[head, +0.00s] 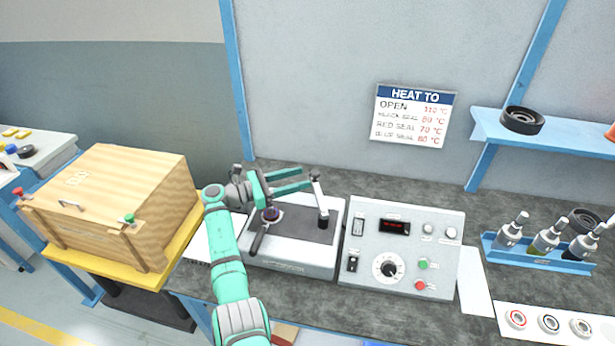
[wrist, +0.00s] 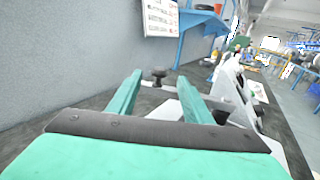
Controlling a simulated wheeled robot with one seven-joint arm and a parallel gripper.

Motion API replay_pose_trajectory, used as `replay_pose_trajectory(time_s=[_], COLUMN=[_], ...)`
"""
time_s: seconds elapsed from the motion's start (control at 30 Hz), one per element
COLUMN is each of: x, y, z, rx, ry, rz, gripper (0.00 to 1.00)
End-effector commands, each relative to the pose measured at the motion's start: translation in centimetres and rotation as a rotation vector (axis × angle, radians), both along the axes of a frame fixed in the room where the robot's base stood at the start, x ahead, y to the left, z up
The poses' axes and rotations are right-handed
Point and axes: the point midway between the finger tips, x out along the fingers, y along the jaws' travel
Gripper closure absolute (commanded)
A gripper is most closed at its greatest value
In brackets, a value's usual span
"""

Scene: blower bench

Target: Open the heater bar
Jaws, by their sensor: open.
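The heater (head: 290,262) is a pale bench unit with a dark top, left of the control box. In the wrist view a black knob (wrist: 160,75) shows between and beyond the fingertips (wrist: 160,76), apparently untouched.
The control box (head: 402,247) with dial and buttons stands right of the heater. A wooden crate (head: 120,200) sits at the left. The worktop behind the control box is clear.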

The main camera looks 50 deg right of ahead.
Motion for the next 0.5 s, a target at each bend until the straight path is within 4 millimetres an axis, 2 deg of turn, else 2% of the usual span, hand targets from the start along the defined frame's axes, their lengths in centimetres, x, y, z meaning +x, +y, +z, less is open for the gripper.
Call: replay_pose_trajectory(time_s=[0.2, 0.5], x=[2.0, 3.0], y=[3.4, 5.3], z=[0.0, 0.0], rx=[0.000, 0.000], ry=[0.000, 0.000], rz=[0.001, -0.001], gripper=[0.55, 0.55])
